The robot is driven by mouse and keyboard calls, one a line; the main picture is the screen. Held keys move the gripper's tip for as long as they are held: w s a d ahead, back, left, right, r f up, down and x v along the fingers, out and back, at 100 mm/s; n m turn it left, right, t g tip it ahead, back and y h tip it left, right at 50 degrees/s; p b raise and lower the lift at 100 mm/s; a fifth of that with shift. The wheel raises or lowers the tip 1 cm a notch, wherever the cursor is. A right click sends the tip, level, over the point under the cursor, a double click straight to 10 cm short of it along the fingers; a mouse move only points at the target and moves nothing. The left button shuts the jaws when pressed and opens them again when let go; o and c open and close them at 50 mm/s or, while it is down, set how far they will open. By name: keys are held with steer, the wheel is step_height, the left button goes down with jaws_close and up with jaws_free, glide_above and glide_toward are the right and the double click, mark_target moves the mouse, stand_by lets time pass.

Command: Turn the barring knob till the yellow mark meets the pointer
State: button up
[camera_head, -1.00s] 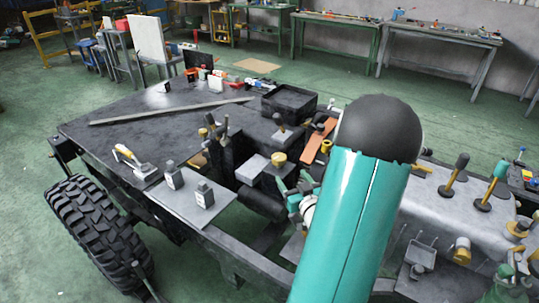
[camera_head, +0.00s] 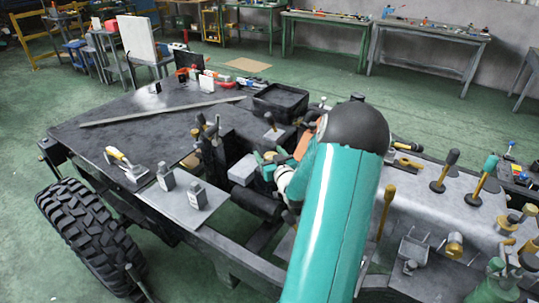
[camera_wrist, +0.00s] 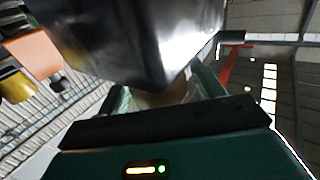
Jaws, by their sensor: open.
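My gripper (camera_head: 263,164) is at the engine block in the middle of the chassis, its teal fingers open around the spot of a brass knob. In the head view the fingers and arm mostly hide that knob. In the wrist view a blurred tan, round shape (camera_wrist: 163,97), which looks like the knob, sits between the two fingers. I cannot tell whether they touch it. A dark block (camera_wrist: 130,40) fills the top of the wrist view, close to the fingers. I cannot make out the yellow mark or the pointer in either view.
A grey plate with two small blocks (camera_head: 194,194) lies left of my gripper. Levers (camera_head: 214,130) and a black bin (camera_head: 281,102) stand behind. More levers (camera_head: 444,172) rise at the right. A tyre (camera_head: 90,235) is at the left.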

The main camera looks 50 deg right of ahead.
steer(key=shift+w, duration=0.15)
steer(key=c, duration=1)
steer(key=shift+m+g+h, duration=0.3)
steer(key=shift+h, duration=0.1)
steer(key=m+g+h, duration=0.3)
steer(key=h, duration=0.1)
steer(key=shift+d, duration=0.1)
steer(key=m+g+h, duration=0.1)
steer(key=m+g, duration=0.1)
steer(key=m+g+h, duration=0.1)
steer(key=m+g, duration=0.1)
steer(key=g, duration=0.1)
steer(key=shift+d+h, duration=0.15)
steer(key=shift+h, duration=0.25)
steer(key=m+g, duration=0.2)
steer(key=g, duration=0.1)
steer(key=s+m+g, duration=0.1)
steer(key=m+g, duration=0.1)
steer(key=g, duration=0.1)
steer(key=m+g+h, duration=0.1)
steer(key=m+g, duration=0.1)
steer(key=g, duration=0.1)
steer(key=shift+s+d+g, duration=0.15)
steer(key=shift+g, duration=0.15)
steer(key=shift+s+g, duration=0.1)
steer(key=shift+g, duration=0.2)
steer(key=o, duration=1)
